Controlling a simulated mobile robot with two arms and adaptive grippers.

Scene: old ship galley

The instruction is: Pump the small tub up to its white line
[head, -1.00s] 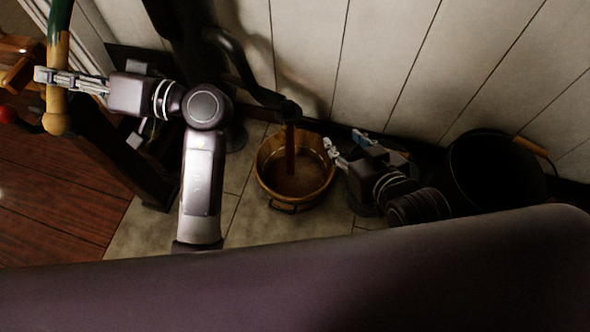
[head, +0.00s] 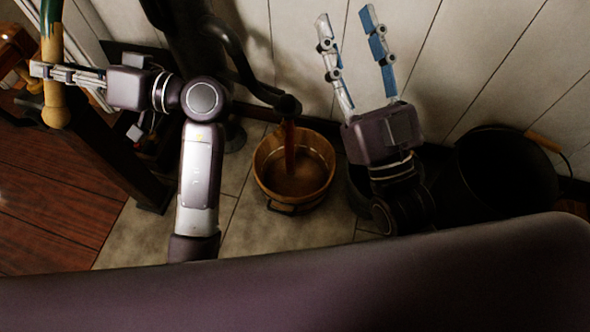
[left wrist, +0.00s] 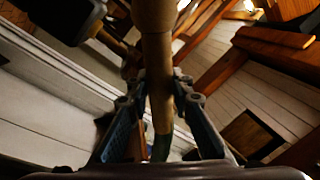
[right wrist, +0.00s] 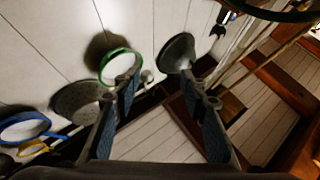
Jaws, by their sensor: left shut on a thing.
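The small wooden tub (head: 264,179) stands on the floor tiles under the spout of the dark pump (head: 288,106). A brown stream runs from the spout into brownish water in the tub. I cannot make out the white line. My left gripper (head: 50,73) is shut on the wooden pump handle (head: 52,48), which has a green upper part and a round end knob. The handle runs between both fingers in the left wrist view (left wrist: 155,40). My right gripper (head: 345,16) is open and empty, its fingers pointing up the picture, right of the tub.
A large black bucket (head: 480,165) with a wooden grip stands at the right by the plank wall. A dark post (head: 110,150) stands at the left. The right wrist view shows a green-rimmed item (right wrist: 108,62) and a blue-rimmed one (right wrist: 25,122).

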